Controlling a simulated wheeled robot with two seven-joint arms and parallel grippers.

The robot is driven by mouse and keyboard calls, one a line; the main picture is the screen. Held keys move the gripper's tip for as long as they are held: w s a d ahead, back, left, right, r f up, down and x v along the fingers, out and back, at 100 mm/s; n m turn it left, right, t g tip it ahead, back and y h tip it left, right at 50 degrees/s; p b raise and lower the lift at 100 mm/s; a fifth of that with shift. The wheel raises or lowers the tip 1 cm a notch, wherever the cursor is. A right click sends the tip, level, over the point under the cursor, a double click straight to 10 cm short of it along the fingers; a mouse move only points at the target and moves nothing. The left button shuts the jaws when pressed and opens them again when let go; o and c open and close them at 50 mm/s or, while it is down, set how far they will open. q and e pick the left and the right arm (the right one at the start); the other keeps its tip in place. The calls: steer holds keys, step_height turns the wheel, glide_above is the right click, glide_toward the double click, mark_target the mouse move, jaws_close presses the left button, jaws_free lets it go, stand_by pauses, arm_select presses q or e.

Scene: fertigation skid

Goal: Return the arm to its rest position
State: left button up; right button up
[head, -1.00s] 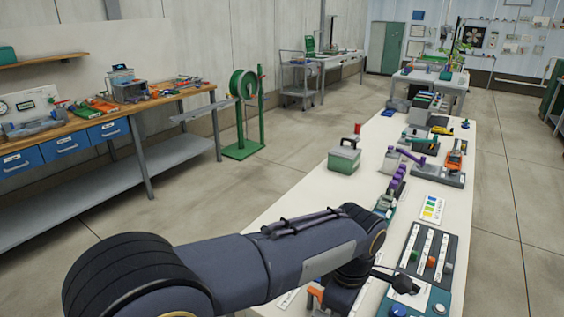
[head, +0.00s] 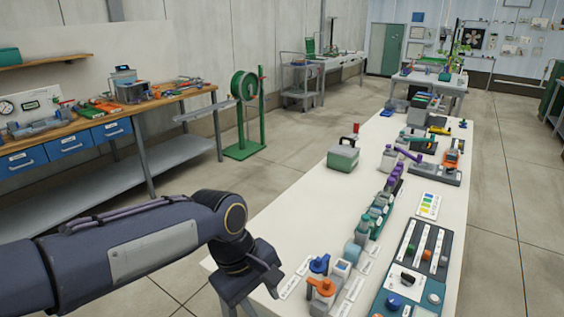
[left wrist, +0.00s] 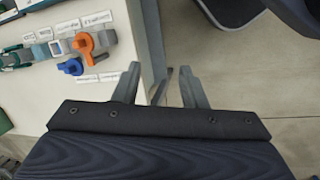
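My left arm comes in from the left in the head view. My left gripper (head: 270,280) hangs at the near left corner of the long white table (head: 310,222). In the left wrist view its two fingers (left wrist: 160,88) stand apart with nothing held between them; the table's edge, a leg and the floor show beyond. An orange-handled valve (head: 322,288) and a blue-handled valve (head: 318,264) stand on the table just right of the gripper, apart from it. They also show in the left wrist view, orange (left wrist: 84,44) and blue (left wrist: 70,67). My right gripper is not in view.
A control panel with sliders and knobs (head: 411,262) lies at the table's near right. A green-grey box (head: 343,157) and several fittings stand farther back. A wooden workbench (head: 165,98) and a green hose reel (head: 243,85) stand left. The floor between is clear.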

arm_select(q)
steer(key=s+a+f+m+t, duration=0.1)
steer(key=s+a+m+t, duration=0.1)
steer(key=s+a, duration=0.5)
steer(key=s+a+f+m+t, duration=0.2)
steer(key=s+a+m+t, duration=0.1)
steer(key=s+a, duration=0.4)
steer(key=a+m, duration=0.1)
steer(key=a, duration=0.1)
steer(key=shift+s+a+f+m+h, duration=0.25)
steer(key=shift+s+a+m+h, duration=0.05)
steer(key=shift+a+h, duration=0.1)
stand_by(0.7)
